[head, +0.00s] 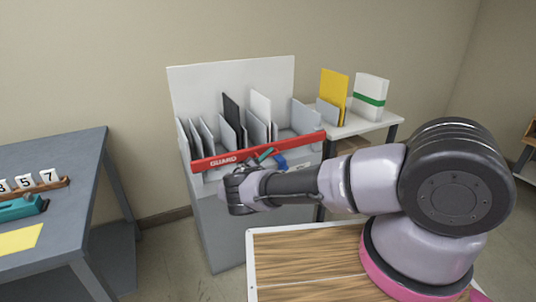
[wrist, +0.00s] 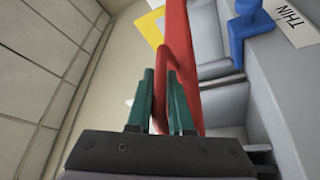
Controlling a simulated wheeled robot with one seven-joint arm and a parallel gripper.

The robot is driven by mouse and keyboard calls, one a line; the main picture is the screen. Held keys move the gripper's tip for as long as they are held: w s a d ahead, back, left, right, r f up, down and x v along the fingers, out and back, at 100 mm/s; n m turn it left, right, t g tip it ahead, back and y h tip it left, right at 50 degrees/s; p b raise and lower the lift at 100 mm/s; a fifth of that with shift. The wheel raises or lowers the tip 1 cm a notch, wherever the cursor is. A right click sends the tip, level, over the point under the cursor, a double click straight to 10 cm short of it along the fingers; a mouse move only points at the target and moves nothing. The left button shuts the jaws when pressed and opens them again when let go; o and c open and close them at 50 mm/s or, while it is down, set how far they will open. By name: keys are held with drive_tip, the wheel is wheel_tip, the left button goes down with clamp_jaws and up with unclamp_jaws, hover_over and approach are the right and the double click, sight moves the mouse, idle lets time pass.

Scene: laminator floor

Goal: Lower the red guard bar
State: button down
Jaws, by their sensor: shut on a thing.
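The red guard bar (head: 295,143) runs across the front of a grey slotted rack (head: 204,187), with "GUARD" printed on its left part. It also shows as a long red strip in the wrist view (wrist: 178,25). A red loop handle (wrist: 164,57) stands out from the bar. My gripper (wrist: 160,95) has its green fingers shut on this handle, one on each side. In the head view my gripper (head: 265,155) is at the front of the bar near its middle, and my wrist hides part of the rack's front.
A blue lever-like part (head: 281,163) sits beside the gripper; it also shows in the wrist view (wrist: 250,20) near a label (wrist: 291,22) reading "THIN". Upright black (head: 232,112) and white (head: 260,107) boards stand in the rack. A grey table (head: 65,160) is at left.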

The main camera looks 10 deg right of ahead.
drive_tip(key=shift+d+f, duration=0.2)
drive_tip(key=shift+f, duration=0.1)
drive_tip(key=c, duration=1.1)
unclamp_jaws()
drive_tip(key=shift+f, duration=0.15)
drive_tip(key=shift+a+r, duration=0.1)
drive_tip(key=shift+r, duration=0.1)
drive_tip(key=v, duration=1)
drive_tip(key=shift+s+a+f, duration=0.1)
drive_tip(key=shift+s+a, duration=0.1)
drive_tip(key=shift+a, duration=0.15)
